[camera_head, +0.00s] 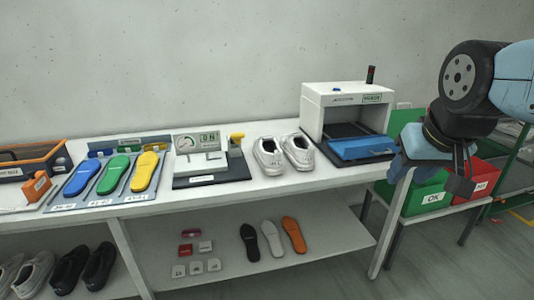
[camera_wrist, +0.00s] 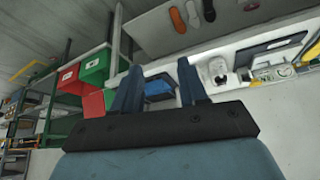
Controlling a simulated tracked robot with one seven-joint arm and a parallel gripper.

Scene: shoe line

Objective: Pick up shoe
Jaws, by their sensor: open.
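A pair of white shoes stands on the white table in the head view: a left shoe (camera_head: 268,156) and a right shoe (camera_head: 297,151), side by side between the gauge stand and the white machine. In the wrist view the white shoes (camera_wrist: 219,70) show small, right of the fingers. My gripper (camera_wrist: 158,75) is open and empty, its two dark blue fingers apart. In the head view my gripper (camera_head: 428,172) hangs at the right, past the white machine and well away from the shoes.
A white machine (camera_head: 345,98) with a blue tray (camera_head: 362,149) stands between shoes and gripper. A green OK bin (camera_head: 425,198) and a red bin (camera_head: 480,178) lie below my gripper. Coloured insoles (camera_head: 114,174) and a gauge stand (camera_head: 210,168) are left of the shoes.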

